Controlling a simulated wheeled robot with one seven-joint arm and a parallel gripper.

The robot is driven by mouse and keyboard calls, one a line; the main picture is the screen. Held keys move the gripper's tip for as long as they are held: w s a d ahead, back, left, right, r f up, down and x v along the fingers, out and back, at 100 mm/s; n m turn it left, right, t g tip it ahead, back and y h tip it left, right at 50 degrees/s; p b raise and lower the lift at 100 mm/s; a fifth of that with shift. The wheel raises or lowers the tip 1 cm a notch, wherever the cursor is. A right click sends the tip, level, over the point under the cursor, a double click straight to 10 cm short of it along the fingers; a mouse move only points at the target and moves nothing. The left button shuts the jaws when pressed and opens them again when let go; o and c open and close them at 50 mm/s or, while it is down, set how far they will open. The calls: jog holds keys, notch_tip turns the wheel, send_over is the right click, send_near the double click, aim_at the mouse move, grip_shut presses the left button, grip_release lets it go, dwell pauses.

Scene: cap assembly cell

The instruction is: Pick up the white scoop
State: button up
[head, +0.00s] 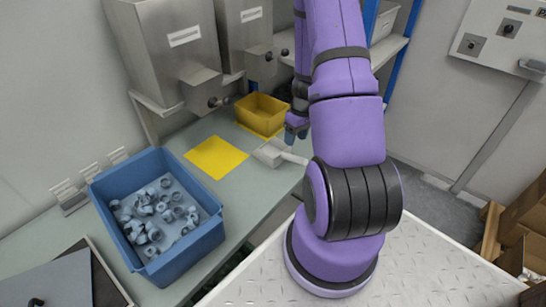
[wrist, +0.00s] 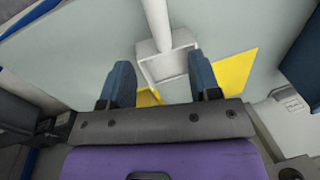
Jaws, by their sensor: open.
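The white scoop (head: 273,152) lies on the light green table, right of a yellow square, its handle pointing right toward my arm in the head view. In the wrist view the scoop (wrist: 165,62) lies ahead of my fingertips, its box-shaped head nearest and its handle running up to the top edge. My gripper (wrist: 160,80) is open, with one blue finger on each side of the scoop head's near end and nothing between them held. In the head view my gripper (head: 297,127) is partly hidden behind my arm, near the scoop.
A blue bin (head: 207,236) with many grey caps stands at the left. A yellow bin (head: 262,113) stands at the back, and a yellow square (head: 216,157) lies on the table (head: 226,192). Metal hoppers (head: 165,45) overhang the back edge. Table between blue bin and scoop is clear.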

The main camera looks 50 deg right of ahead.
aim_at(291, 155)
jog(key=shift+w+a+f, duration=0.1)
jog(key=shift+a+f, duration=0.2)
jog(key=shift+f, duration=1.25)
jog(key=shift+s+a+f, duration=0.1)
jog(key=shift+a+f, duration=0.2)
jog(key=shift+f, duration=1.2)
jog(key=shift+w+a+f, duration=0.1)
jog(key=shift+a+f, duration=0.2)
jog(key=shift+f, duration=1.25)
grip_shut()
